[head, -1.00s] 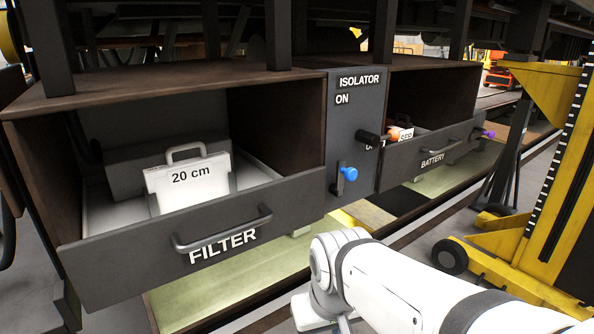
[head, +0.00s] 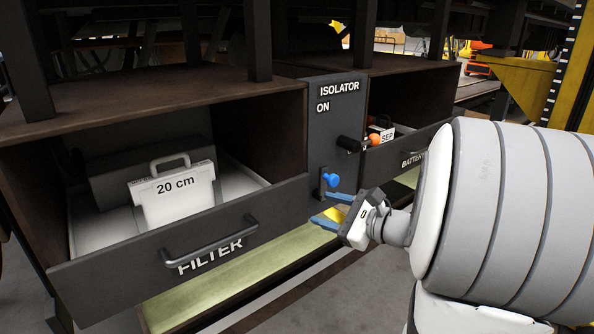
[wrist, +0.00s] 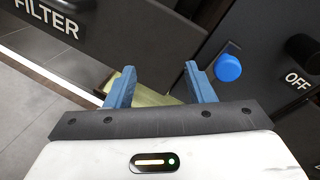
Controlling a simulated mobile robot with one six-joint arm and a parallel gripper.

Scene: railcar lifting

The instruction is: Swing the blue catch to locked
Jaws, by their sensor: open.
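The blue catch (head: 331,180) is a blue knob on a short dark upright plate, low on the dark isolator panel (head: 335,126). In the wrist view the blue knob (wrist: 228,68) is right of my gripper (wrist: 159,72), outside its right finger. The gripper's two blue fingers are spread apart with nothing between them. In the head view my gripper (head: 329,209) points left and sits just below the knob, close to the panel. I cannot tell whether the upper finger touches the catch.
Left of the panel, the open FILTER drawer (head: 110,268) sticks out, with a handle and a "20 cm" box (head: 174,196) inside. The BATTERY drawer (head: 405,152) is farther right.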

